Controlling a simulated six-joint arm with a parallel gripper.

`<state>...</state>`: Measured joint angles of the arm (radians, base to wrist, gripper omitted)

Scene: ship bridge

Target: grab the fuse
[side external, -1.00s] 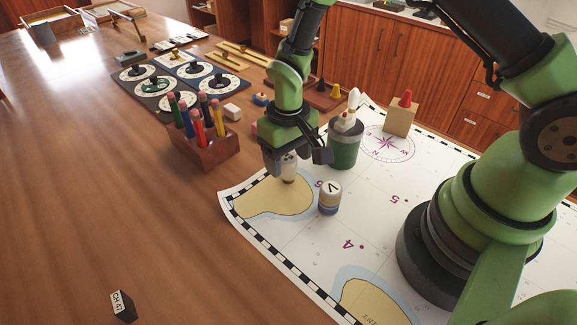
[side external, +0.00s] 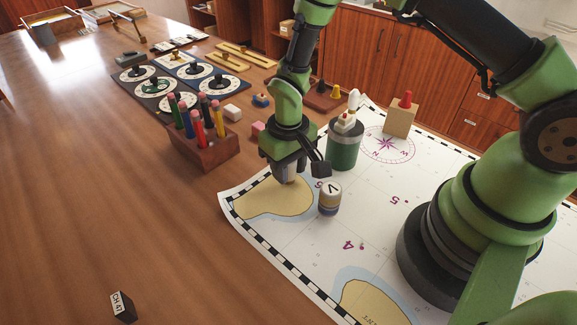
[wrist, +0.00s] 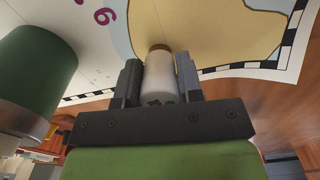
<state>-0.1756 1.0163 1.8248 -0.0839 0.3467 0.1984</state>
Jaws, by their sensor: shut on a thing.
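The fuse, a small white cylinder with a brass-coloured end, is between my gripper's fingers (wrist: 159,80) in the wrist view, where its pale body (wrist: 161,68) shows. Both fingers press against its sides. In the side view my gripper (side external: 300,170) points down over the chart's sandy patch, and only a small lower part of the fuse (side external: 289,179) shows below the fingers. I cannot tell whether the fuse touches the chart.
A short cylinder marked V (side external: 329,198) stands close to the right of my gripper. A green canister (side external: 344,148) with white items in its top stands behind it. A wooden pencil holder (side external: 205,150) is to the left. The chart (side external: 300,240) has free room in front.

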